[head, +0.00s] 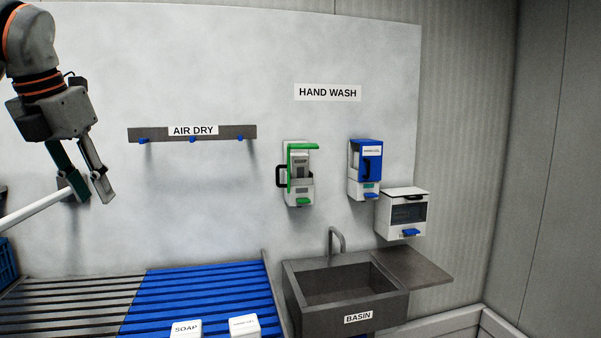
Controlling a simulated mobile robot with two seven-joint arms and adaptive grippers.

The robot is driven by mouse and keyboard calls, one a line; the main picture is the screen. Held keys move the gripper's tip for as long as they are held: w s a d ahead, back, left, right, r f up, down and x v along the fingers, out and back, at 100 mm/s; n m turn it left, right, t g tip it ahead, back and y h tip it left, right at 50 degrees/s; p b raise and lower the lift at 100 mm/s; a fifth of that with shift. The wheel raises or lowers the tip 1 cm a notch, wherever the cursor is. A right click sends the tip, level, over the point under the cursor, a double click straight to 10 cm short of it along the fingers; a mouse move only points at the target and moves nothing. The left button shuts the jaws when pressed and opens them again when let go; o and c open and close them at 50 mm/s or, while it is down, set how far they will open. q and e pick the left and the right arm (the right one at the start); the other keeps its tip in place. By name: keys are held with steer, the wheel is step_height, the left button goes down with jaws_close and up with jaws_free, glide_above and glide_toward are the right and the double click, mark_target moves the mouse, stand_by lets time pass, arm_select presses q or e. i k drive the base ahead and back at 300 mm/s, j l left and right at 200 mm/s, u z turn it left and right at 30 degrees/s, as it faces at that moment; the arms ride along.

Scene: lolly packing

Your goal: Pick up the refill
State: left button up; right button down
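A white block labelled SOAP (186,333) and a second white block with a small, hard-to-read label (245,330) stand at the bottom edge, cut off by the frame. They look like refills. On the wall hang a green and white dispenser (298,196), its front apparently open, and a blue and white dispenser (369,150). My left gripper (88,187) is at the upper left, fingers pointing down and apart, well above and left of the blocks. A white rod (30,212) reaches its near fingertip; I cannot tell whether they touch. My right gripper is out of view.
A blue slatted surface (200,290) adjoins a grey slatted one (65,305). A grey basin (300,309) with a tap (335,238) stands to the right. An AIR DRY rail (235,133) and a white box (404,222) are on the wall. A blue crate (7,265) is at far left.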

mark_target(299, 162)
steer(key=i+l, duration=0.4)
steer(key=l, duration=0.2)
steer(key=i+l, duration=0.4)
steer(key=l, duration=0.15)
steer(key=i+l+z, duration=0.1)
steer(key=i+l, duration=0.35)
steer(key=l, duration=0.15)
steer(key=i+l, duration=0.65)
steer(key=i, duration=0.2)
steer(key=i+l+u, duration=0.1)
steer(key=i+u, duration=0.25)
steer(key=i+l+u, duration=0.15)
steer(key=i+u, duration=0.25)
steer(key=k, duration=0.1)
